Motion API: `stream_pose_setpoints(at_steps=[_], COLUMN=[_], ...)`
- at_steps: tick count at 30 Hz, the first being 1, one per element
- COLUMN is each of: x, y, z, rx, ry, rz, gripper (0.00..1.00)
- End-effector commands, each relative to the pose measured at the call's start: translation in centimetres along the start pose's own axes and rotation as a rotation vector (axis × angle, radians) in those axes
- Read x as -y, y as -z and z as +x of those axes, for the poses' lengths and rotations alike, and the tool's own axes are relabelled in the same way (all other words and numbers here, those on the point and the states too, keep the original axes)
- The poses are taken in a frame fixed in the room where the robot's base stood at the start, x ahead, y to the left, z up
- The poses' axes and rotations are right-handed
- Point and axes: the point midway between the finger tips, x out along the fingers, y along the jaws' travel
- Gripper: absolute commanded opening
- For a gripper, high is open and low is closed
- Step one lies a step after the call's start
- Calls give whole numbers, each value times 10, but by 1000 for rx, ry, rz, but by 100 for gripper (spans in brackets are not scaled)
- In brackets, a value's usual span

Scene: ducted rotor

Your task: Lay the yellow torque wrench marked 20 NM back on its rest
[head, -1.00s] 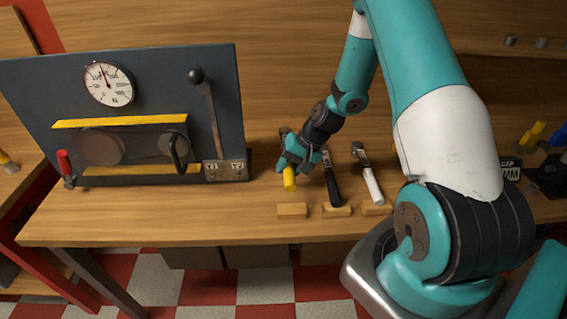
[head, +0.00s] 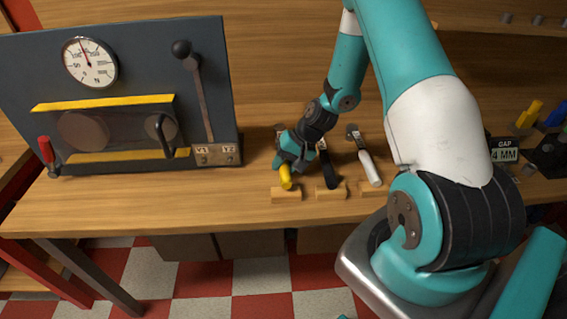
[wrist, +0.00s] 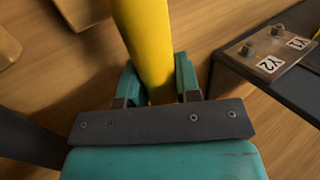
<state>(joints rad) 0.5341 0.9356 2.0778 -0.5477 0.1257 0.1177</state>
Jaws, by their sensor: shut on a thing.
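My gripper (head: 284,164) is shut on the yellow torque wrench (head: 287,178), low over the bench. In the wrist view the yellow handle (wrist: 145,40) stands between the two teal fingers (wrist: 157,84) and runs out of the top of the picture. In the head view the handle's end points towards the front edge, just above or at the leftmost wooden rest block (head: 286,195). I cannot tell whether they touch. The wrench's head is mostly hidden by my gripper, and no 20 NM mark is readable.
A black-handled wrench (head: 329,172) and a white-handled one (head: 369,167) lie to the right, by their own wooden blocks. A dark panel with a gauge (head: 90,62) and a lever (head: 196,90) stands left. The bench front-left is clear.

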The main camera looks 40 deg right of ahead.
Motion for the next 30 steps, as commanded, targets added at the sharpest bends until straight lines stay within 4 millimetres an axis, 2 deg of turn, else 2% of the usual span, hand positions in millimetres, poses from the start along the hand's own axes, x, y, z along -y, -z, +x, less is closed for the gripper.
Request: stream_pose_setpoints(at_steps=[29, 30], x=[-5, -5], y=[1, 1], z=[9, 9], rx=[-1, -1], ry=[1, 1], rz=[-1, -1], gripper=[0, 35])
